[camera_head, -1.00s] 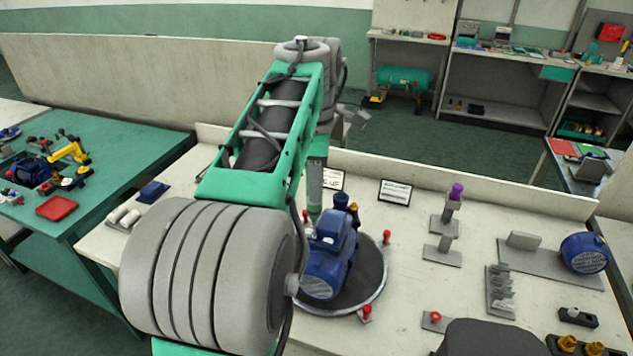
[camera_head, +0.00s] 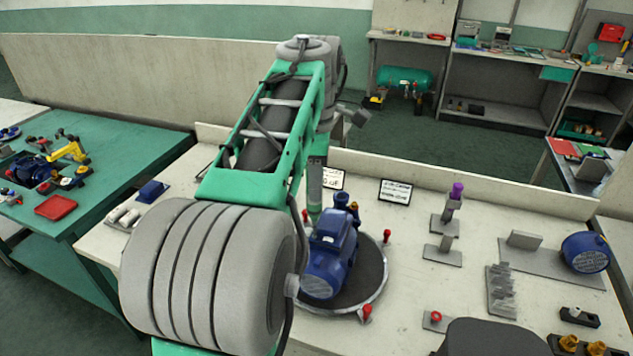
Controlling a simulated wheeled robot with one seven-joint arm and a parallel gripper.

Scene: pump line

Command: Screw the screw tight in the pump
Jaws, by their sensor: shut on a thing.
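The blue pump (camera_head: 328,257) sits on a round dark plate (camera_head: 372,284) with a pale rim, on the light bench. Dark blue and brass-brown fittings show at its top. My gripper (camera_head: 316,168) is at the far end of my arm, over the pump's far left side. It is shut on a slim grey-green tool (camera_head: 315,190) that points down; its tip is close to the pump's far left edge. The fingers are mostly hidden by my arm. The screw cannot be made out, and I cannot tell whether the tool touches it.
Red-topped pegs (camera_head: 366,313) stand around the plate. Small stands (camera_head: 443,250), one with a purple top, and a blue motor part (camera_head: 584,252) stand to the right. A green table (camera_head: 95,165) with parts is at left. A low wall (camera_head: 480,190) backs the bench.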

